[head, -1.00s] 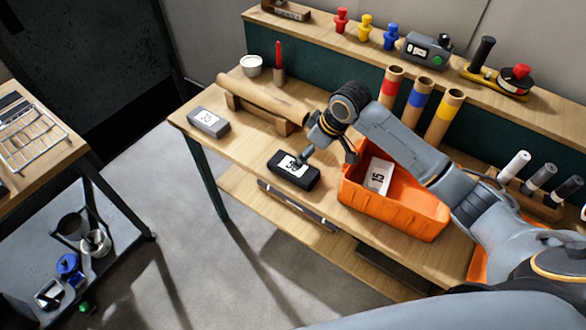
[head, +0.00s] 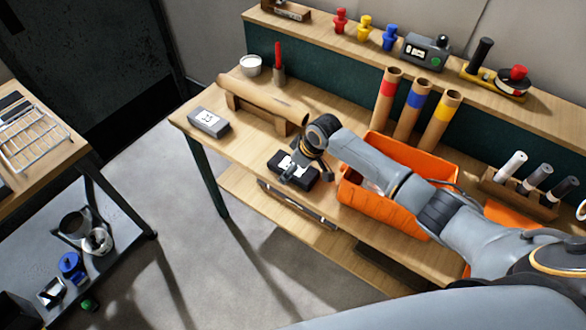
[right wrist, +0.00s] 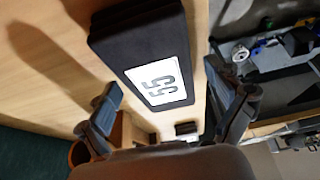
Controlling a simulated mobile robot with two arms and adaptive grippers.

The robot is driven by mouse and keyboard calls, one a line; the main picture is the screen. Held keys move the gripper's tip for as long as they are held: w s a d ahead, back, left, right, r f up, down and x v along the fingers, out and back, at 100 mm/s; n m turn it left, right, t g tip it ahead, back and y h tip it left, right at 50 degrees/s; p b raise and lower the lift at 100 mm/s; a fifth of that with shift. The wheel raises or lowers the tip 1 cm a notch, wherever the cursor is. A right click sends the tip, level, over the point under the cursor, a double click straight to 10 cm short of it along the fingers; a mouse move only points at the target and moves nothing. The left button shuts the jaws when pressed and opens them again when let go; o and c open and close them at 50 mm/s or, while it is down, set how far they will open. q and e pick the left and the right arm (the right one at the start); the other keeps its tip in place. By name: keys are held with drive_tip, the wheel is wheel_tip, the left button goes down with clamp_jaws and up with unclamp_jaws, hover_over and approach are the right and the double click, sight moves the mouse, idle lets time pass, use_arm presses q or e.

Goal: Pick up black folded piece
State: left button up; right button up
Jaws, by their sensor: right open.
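The black folded piece (head: 308,176) lies on the wooden workbench near its front edge, partly covered by my right gripper (head: 294,170). In the right wrist view the black piece (right wrist: 125,38) shows a white label reading 55. My right gripper (right wrist: 163,80) is open there, with one finger on each side of the view and the piece ahead of and between them. Nothing is held; I cannot tell if a finger touches the piece. My left gripper is not in view.
A grey piece with a white label (head: 208,122) lies to the left on the bench. A cardboard roll (head: 262,99) rests on a wooden stand behind. An orange bin (head: 385,210) stands right of the black piece, partly behind my arm. Coloured-band tubes (head: 411,107) stand behind it.

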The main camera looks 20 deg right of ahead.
drive_tip(key=shift+c, duration=0.5)
drive_tip(key=c, duration=1.2)
drive_tip(key=shift+r, duration=0.1)
drive_tip(key=shift+c, duration=0.2)
